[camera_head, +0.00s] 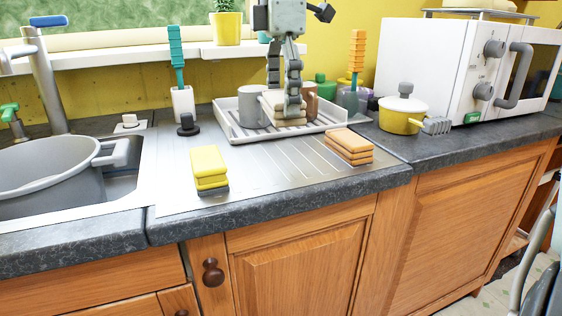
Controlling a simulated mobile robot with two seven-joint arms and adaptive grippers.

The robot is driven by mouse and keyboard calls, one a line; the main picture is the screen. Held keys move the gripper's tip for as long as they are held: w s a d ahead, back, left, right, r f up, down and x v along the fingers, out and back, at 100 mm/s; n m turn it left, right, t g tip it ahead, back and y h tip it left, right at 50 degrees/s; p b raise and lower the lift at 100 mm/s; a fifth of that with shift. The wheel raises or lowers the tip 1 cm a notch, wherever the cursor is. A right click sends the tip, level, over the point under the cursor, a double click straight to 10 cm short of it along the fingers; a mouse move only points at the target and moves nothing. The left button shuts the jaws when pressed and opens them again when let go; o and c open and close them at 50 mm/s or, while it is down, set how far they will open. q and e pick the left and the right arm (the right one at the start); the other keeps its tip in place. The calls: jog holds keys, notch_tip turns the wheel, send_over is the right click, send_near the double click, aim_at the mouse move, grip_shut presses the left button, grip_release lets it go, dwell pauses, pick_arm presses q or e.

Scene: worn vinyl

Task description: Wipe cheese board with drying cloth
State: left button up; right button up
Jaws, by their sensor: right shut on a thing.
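My right gripper (283,100) reaches down from the top of the head view over a white ridged tray (239,138). It is shut on a cream folded stack (289,122) that looks like the drying cloth, inside the tray area; the fingers hide part of it. I cannot tell whether the stack touches the tray floor. I cannot pick out a cheese board for certain; the white tray is the only flat, board-like piece beneath the gripper. My left gripper is not in view.
A grey mug (252,106) and a brown mug (311,104) flank the gripper. An orange stack (348,148) and a yellow sponge stack (208,166) lie on the metal drainer. A yellow pot (402,115) and white microwave (425,60) stand right. The sink with a grey pot (50,178) is left.

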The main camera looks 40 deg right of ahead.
send_over(282, 166)
notch_tip(282, 166, down, 5)
jog(key=shift+s+r, duration=0.1)
notch_tip(282, 166, down, 4)
jog(key=shift+f, duration=0.25)
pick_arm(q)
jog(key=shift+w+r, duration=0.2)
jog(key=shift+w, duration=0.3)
pick_arm(e)
jog(key=shift+f, duration=0.15)
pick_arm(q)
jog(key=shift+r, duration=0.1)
pick_arm(e)
jog(key=o, duration=0.7)
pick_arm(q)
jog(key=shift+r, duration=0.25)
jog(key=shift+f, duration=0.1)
